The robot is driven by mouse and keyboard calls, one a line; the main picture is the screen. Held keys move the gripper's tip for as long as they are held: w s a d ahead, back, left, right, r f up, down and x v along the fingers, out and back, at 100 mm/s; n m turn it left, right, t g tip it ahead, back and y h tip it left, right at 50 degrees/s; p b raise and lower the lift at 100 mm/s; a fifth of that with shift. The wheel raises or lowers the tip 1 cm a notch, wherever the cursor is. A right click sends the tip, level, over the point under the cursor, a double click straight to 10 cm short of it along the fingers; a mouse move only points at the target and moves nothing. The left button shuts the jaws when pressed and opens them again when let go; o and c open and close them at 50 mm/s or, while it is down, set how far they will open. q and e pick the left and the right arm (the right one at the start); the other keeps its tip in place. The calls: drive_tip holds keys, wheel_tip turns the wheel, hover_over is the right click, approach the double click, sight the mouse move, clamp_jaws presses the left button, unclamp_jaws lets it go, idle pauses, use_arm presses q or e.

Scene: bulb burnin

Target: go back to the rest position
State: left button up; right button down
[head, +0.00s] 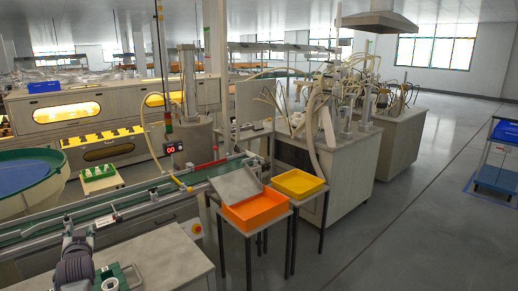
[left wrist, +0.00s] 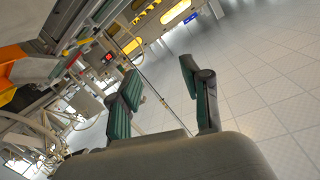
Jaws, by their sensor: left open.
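My left gripper (head: 80,229) is at the lower left in the head view, above the front edge of the conveyor and beside the grey worktop. In the left wrist view its two green-padded fingers (left wrist: 160,85) stand apart with nothing between them. Floor and distant machines show past the fingers. My right gripper is not in view.
A grey worktop (head: 168,258) with a small green and white item (head: 112,277) lies close by. The conveyor (head: 130,204) runs behind. An orange tray (head: 254,208) and a yellow tray (head: 298,184) stand on tables to the right.

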use_arm(q)
drive_tip(key=w+d+r+m+t+h, duration=0.3)
drive_tip(key=d+h, duration=0.1)
drive_tip(key=d, duration=0.4)
drive_tip(key=w+d+r+m+t+h, duration=0.2)
drive_tip(key=d+r+m+h, duration=0.15)
drive_tip(key=d, duration=0.55)
drive_tip(key=s+d+f+g, duration=0.1)
drive_tip(key=s+f+g, duration=0.3)
drive_tip(key=f, duration=1)
drive_tip(key=s+d+f+n+g, duration=0.15)
drive_tip(key=s+f, duration=0.55)
drive_tip(key=f, duration=0.7)
drive_tip(key=s+d+f+g, duration=0.2)
drive_tip(key=s+f, duration=0.3)
drive_tip(key=f, duration=0.9)
drive_tip(key=s+d+f+g+h, duration=0.1)
drive_tip(key=s+d+f+g, duration=0.15)
drive_tip(key=s+f, duration=0.85)
drive_tip(key=s+d+f+g+h, duration=0.1)
drive_tip(key=s+f+g, duration=0.2)
drive_tip(key=s+f, duration=0.8)
drive_tip(key=s+d+f+g, duration=0.1)
drive_tip(key=s+d+g, duration=0.1)
drive_tip(key=s, duration=1.2)
drive_tip(key=s+d+f+g, duration=0.2)
drive_tip(key=s, duration=1.3)
drive_tip(key=shift+g, duration=0.4)
drive_tip(key=shift+a+f, duration=0.1)
drive_tip(key=shift+c, duration=0.6)
